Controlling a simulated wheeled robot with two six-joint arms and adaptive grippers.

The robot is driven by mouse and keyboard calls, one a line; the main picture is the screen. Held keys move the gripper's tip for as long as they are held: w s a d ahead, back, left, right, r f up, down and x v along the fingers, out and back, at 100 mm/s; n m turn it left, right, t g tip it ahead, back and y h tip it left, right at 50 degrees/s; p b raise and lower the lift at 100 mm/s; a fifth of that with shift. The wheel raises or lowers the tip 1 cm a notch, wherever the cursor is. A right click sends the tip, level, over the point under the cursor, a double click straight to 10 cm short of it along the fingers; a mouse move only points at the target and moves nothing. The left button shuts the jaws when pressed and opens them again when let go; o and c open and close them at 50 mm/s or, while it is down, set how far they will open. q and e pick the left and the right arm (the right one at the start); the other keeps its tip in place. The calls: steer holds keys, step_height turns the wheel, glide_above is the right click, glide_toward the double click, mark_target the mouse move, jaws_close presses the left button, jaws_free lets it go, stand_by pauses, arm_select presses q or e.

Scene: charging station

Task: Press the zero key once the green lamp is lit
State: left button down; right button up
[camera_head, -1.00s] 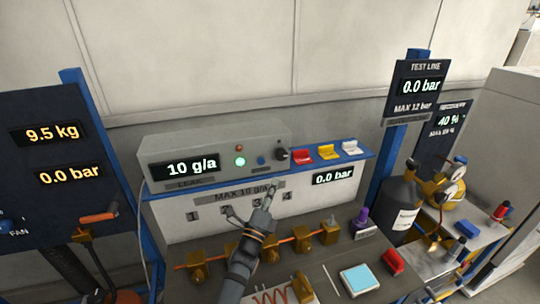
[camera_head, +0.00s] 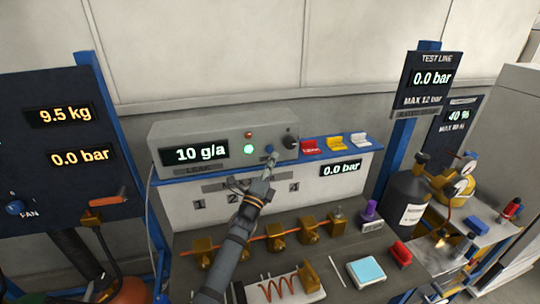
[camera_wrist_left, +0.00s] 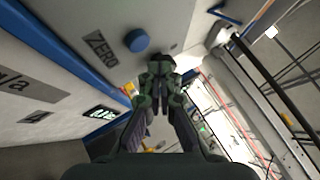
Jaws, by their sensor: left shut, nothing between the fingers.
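The grey leak detector (camera_head: 285,122) stands on the blue shelf, its display (camera_head: 201,153) reading 10 g/a. The green lamp (camera_head: 249,149) on its front glows bright green. The zero key (camera_head: 269,149) is a round blue button right of the lamp. It also shows in the left wrist view (camera_wrist_left: 137,40), with a ZERO label (camera_wrist_left: 101,47) beside it. My left gripper (camera_head: 271,160) is shut and empty, its tip just below the key in the head view. In the left wrist view the fingertips (camera_wrist_left: 158,66) appear apart from the key. My right gripper is out of view.
A dull red lamp (camera_head: 248,134) sits above the green one, and a black knob (camera_head: 290,142) right of the key. Red, yellow and white clips lie on the blue shelf (camera_head: 375,146) to the right. Brass valves (camera_head: 308,229) line the bench below.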

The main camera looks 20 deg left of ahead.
arm_select(q)
steer(key=shift+w+a, duration=0.35)
steer(key=shift+w, duration=0.2)
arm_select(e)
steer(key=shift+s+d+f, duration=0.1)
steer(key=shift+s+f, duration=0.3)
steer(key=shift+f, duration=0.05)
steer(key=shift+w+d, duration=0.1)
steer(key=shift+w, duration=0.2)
arm_select(q)
steer(key=shift+b, duration=0.3)
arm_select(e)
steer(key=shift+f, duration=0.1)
arm_select(q)
steer(key=shift+w+a, duration=0.25)
steer(key=shift+w, duration=0.15)
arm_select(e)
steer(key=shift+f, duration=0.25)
arm_select(q)
steer(key=shift+w+a+b, duration=0.2)
steer(key=shift+w+b, duration=0.1)
steer(key=shift+b, duration=0.25)
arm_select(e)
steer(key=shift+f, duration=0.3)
arm_select(q)
steer(key=shift+s, duration=0.1)
steer(key=shift+s+d, duration=0.45)
steer(key=shift+s, duration=0.2)
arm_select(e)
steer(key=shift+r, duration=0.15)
